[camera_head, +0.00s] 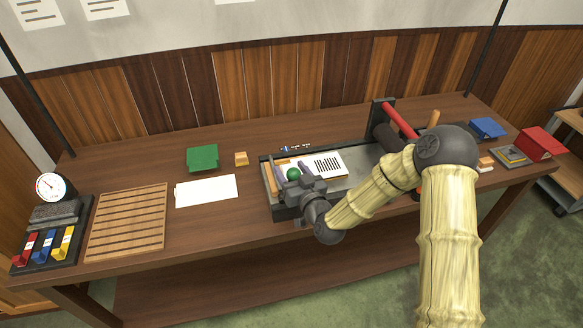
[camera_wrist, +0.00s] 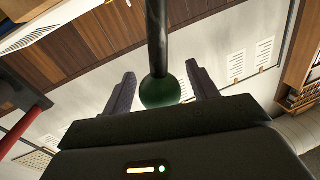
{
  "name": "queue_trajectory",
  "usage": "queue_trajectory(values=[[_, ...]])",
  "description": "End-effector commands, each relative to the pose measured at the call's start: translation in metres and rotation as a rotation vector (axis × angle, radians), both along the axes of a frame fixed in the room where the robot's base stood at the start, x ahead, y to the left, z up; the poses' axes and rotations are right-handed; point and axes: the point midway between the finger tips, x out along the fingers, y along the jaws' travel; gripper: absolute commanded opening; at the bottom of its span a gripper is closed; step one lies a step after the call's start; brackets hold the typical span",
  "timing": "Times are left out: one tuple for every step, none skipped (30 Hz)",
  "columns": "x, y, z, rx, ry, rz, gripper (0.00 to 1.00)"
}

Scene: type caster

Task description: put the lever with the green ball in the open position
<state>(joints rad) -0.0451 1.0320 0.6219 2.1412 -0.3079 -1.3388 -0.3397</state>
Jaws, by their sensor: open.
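The green ball (camera_head: 293,174) sits at the end of a dark lever on the type caster (camera_head: 268,190), at the left end of the machine. In the wrist view the green ball (camera_wrist: 160,91) hangs on a dark rod (camera_wrist: 157,40) between the two fingers. My gripper (camera_head: 294,170) is open, with one finger on each side of the ball. In the wrist view a gap shows between the ball and each finger of my gripper (camera_wrist: 157,82). My wrist hides part of the machine's front left end in the head view.
A red bar (camera_head: 399,120) stands at the machine's right end, near my arm. A green box (camera_head: 202,157), a small orange block (camera_head: 241,159) and white paper (camera_head: 206,191) lie to the left. A slatted wooden board (camera_head: 127,221) lies farther left.

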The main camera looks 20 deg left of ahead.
Motion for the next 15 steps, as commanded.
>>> queue_trajectory(values=[[0.0022, 0.0019, 0.0004, 0.0, 0.0, 0.0, 0.59], [0.0028, 0.0026, 0.0001, 0.0, 0.0, -0.001, 0.59], [0.0034, 0.003, 0.0, 0.0, 0.0, -0.001, 0.59], [0.0036, 0.0032, -0.0002, 0.0, 0.0, -0.001, 0.59], [0.0037, 0.0032, -0.0003, 0.0, 0.0, -0.001, 0.59], [0.0037, 0.0032, -0.0003, 0.0, 0.0, -0.001, 0.59], [0.0036, 0.0031, -0.0003, 0.0, 0.0, -0.001, 0.59], [0.0036, 0.0031, -0.0003, 0.0, 0.0, -0.001, 0.59], [0.0036, 0.003, -0.0003, 0.0, 0.0, -0.001, 0.59], [0.0036, 0.003, -0.0003, 0.0, 0.0, -0.001, 0.59], [0.0036, 0.0029, -0.0003, 0.0, 0.0, -0.001, 0.53], [0.0036, 0.0029, -0.0003, 0.0, 0.0, -0.001, 0.45], [0.0036, 0.0029, -0.0003, 0.0, 0.0, -0.001, 0.39], [0.0036, 0.0029, -0.0002, 0.0, 0.0, -0.001, 0.33], [0.0036, 0.0028, -0.0003, 0.0, 0.0, -0.001, 0.25]])
